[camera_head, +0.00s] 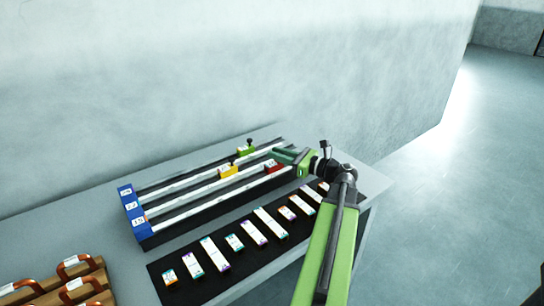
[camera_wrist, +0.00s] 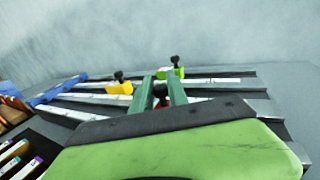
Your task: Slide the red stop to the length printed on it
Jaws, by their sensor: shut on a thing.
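The red stop (camera_head: 273,167) sits on the front rail of the slide rack, toward its right end. My gripper (camera_head: 280,155) is shut on the red stop's dark knob; in the wrist view the two green fingers (camera_wrist: 160,88) stand on either side of that knob (camera_wrist: 160,91). Most of the red block is hidden behind the fingers and the gripper body. The number printed on the stop cannot be read. The three rails have pale scale strips (camera_head: 180,212), whose marks are too small to read. Blue end blocks (camera_head: 140,222) with number labels close the left end.
A yellow stop (camera_head: 228,171) is on the middle rail and a green stop (camera_head: 246,151) on the back rail. A black mat (camera_head: 215,279) with several labelled pieces lies in front. A wooden rack (camera_head: 88,283) with orange-brown handles stands at the lower left. A wall rises behind.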

